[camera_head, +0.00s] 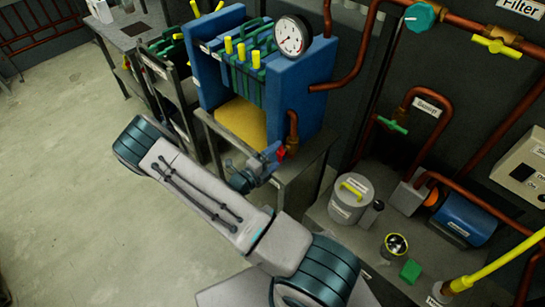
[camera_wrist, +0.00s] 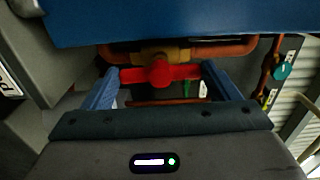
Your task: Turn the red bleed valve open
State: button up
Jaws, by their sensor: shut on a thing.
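The red bleed valve (camera_wrist: 158,73) is in the middle of the wrist view, in front of a brass fitting and copper pipe. Its handle lies nearly level there, its ends meeting the inner sides of the two blue fingers. My gripper (camera_wrist: 161,70) is shut on this handle. In the head view a small red part of the valve (camera_head: 281,153) shows at the fingertips of my gripper (camera_head: 274,154). It sits at the lower front of the blue press frame (camera_head: 316,85), just below a brass pipe elbow (camera_head: 292,119). The gripper hides part of the valve there.
A round gauge (camera_head: 292,36) sits on top of the press. A yellow tray (camera_head: 241,118) lies inside it. Pipes with a green-handled valve (camera_head: 392,125), a grey pot (camera_head: 350,199) and a blue motor (camera_head: 464,218) stand to the right. Open floor (camera_head: 60,150) lies left.

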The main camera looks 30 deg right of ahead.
jog(key=shift+s+d, duration=0.1)
jog(key=shift+d, duration=0.05)
jog(key=o, duration=0.9)
jog(key=shift+d, duration=0.1)
jog(key=b+v, duration=0.2)
jog(key=v, duration=1.2)
